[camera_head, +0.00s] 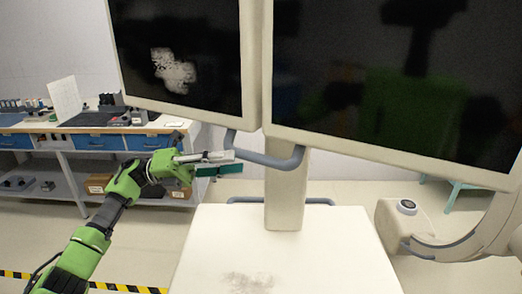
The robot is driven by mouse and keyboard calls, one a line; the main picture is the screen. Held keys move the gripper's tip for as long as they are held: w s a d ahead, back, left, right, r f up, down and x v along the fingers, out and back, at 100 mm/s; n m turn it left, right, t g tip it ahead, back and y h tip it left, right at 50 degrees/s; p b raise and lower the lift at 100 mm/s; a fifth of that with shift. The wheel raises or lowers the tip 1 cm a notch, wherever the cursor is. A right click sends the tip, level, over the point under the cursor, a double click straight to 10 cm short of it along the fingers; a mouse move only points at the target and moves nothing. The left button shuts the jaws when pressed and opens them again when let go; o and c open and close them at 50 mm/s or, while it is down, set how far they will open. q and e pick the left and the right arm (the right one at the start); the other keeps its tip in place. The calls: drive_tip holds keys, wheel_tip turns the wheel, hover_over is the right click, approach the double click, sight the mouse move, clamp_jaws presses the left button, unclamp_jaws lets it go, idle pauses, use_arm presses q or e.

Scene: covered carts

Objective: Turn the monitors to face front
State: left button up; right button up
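Two dark-screened monitors with pale frames stand side by side on a cart, the left monitor (185,50) and the larger right monitor (395,75). Both are tilted in the picture. A grey-blue handle (270,160) curves below their inner corners. My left gripper (228,157) reaches in from the left below the left monitor, its tip close to the handle's left end. Its fingers show nearly edge-on; I cannot tell whether they touch the handle or how far apart they are. My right gripper is out of view.
The cart's white top (285,250) and pale post (286,190) stand below the monitors. A workbench (75,128) with blue drawers is at the back left. A pale curved machine arm (495,230) is at the right. Yellow-black floor tape (130,288) lies lower left.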

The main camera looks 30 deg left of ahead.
sight(254, 159)
use_arm(q)
drive_tip(key=p+x, duration=0.2)
drive_tip(key=x, duration=0.4)
drive_tip(key=shift+w+d+r+p, duration=0.15)
drive_tip(key=shift+r+p, duration=0.05)
drive_tip(key=shift+p, duration=0.2)
drive_tip(key=shift+w+d, duration=0.15)
drive_tip(key=shift+d, duration=0.2)
drive_tip(key=shift+w+d, duration=0.15)
drive_tip(key=shift+d, duration=0.15)
clamp_jaws()
drive_tip(key=shift+f, duration=0.1)
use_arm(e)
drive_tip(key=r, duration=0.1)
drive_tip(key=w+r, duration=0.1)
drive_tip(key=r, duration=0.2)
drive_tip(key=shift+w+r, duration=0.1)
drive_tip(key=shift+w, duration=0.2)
